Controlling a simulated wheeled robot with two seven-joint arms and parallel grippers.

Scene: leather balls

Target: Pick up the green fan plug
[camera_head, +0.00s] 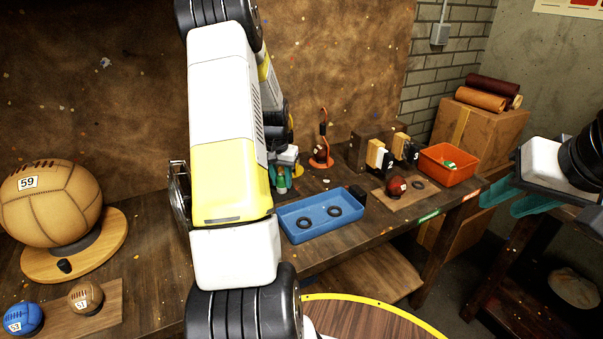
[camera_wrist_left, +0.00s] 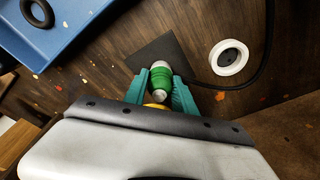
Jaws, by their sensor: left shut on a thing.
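The green fan plug (camera_wrist_left: 161,80), a ribbed green piece with pale ends, sits between the teal fingers of my left gripper (camera_wrist_left: 160,91) in the left wrist view. The fingers are shut on it from both sides. A dark square pad (camera_wrist_left: 152,54) lies below it on the bench, and a black cable (camera_wrist_left: 228,87) runs off to the right. In the head view my left gripper (camera_head: 281,180) is at the bench behind my arm, which hides much of that spot. My right gripper (camera_head: 513,197) has its teal fingers apart and empty at the right.
A blue tray (camera_head: 318,233) with two black rings stands close to the left gripper. A white ring (camera_wrist_left: 229,58) lies beside the plug. An orange bin (camera_head: 447,178) is further right. A large ball (camera_head: 50,203) stands on a round board at left.

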